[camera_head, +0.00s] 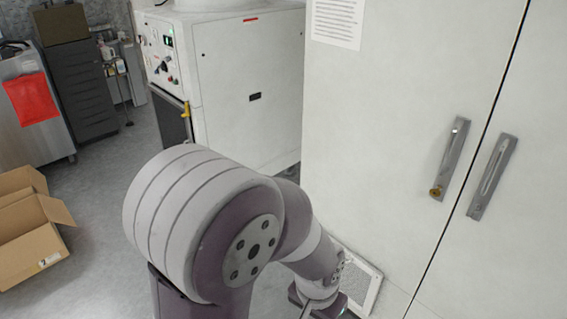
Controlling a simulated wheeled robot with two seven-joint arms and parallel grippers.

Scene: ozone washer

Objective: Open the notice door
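The notice door is the pale cabinet door (385,130) on the right, with a printed paper notice (337,22) at its top. It looks shut, with a thin dark seam along its right edge. Its grey vertical handle (450,158) is near that seam and has a brass-coloured knob at its lower end. My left arm rises from the bottom, left of centre, and bends right. My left gripper (318,307) is partly visible at the bottom edge, below and left of the handle and apart from it. Its fingertips are cut off. My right gripper is not in view.
A second cabinet door (535,150) with a similar handle (492,177) adjoins on the right. A white machine (248,95) with a control panel stands behind my arm. An open cardboard box (35,245) lies on the floor at left. Grey floor (110,185) is clear between them.

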